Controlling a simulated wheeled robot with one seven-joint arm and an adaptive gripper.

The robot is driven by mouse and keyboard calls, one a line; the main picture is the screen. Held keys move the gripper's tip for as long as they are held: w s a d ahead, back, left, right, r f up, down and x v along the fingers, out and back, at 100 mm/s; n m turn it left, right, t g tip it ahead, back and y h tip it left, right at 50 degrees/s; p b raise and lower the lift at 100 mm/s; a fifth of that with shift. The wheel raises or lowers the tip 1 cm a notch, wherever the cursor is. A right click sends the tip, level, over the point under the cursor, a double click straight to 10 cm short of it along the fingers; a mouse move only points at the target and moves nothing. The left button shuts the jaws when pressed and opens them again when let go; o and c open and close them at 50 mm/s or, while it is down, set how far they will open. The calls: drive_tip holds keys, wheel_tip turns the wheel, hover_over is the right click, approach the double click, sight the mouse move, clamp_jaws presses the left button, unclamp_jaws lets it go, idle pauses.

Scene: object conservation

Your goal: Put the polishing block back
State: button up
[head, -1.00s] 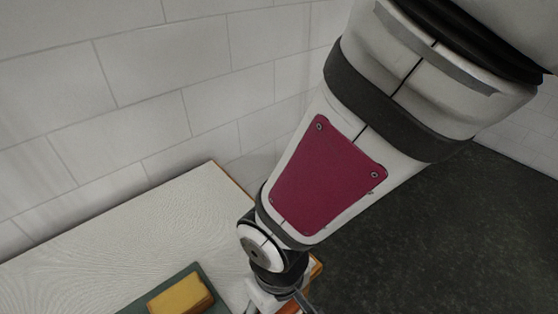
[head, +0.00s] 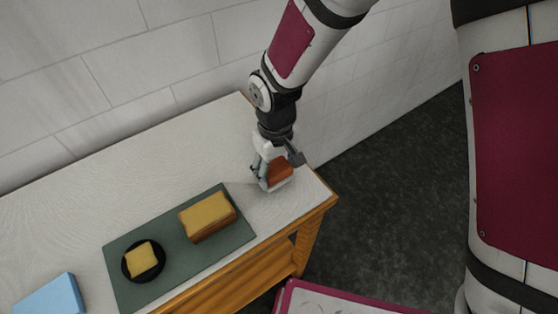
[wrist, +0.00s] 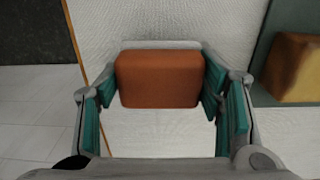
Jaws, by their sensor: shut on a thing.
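An orange-brown block (head: 280,171), which I take to be the polishing block, is between the fingers of my gripper (head: 272,178) over the right end of the white tabletop. In the wrist view the block (wrist: 158,79) sits between the teal finger pads of my gripper (wrist: 160,88), with a pale strip along its far edge. My gripper is shut on it. I cannot tell whether the block touches the table. A green mat (head: 180,267) lies left of my gripper, with a yellow-topped brown block (head: 208,216) on its right part.
A small yellow piece (head: 142,260) rests on a black round dish (head: 131,275) on the mat. A light blue block (head: 50,296) is at the lower left. The table's wooden edge (head: 318,208) is close to the right of my gripper. The wall stands behind; the tabletop's back is clear.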

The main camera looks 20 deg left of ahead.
sight(276, 168)
drive_tip(key=shift+f, duration=1)
drive_tip(key=shift+f, duration=0.15)
drive_tip(key=o, duration=1.2)
wheel_tip(276, 168, up, 12)
drive_tip(key=shift+r+b, duration=0.2)
drive_tip(key=shift+b, duration=0.6)
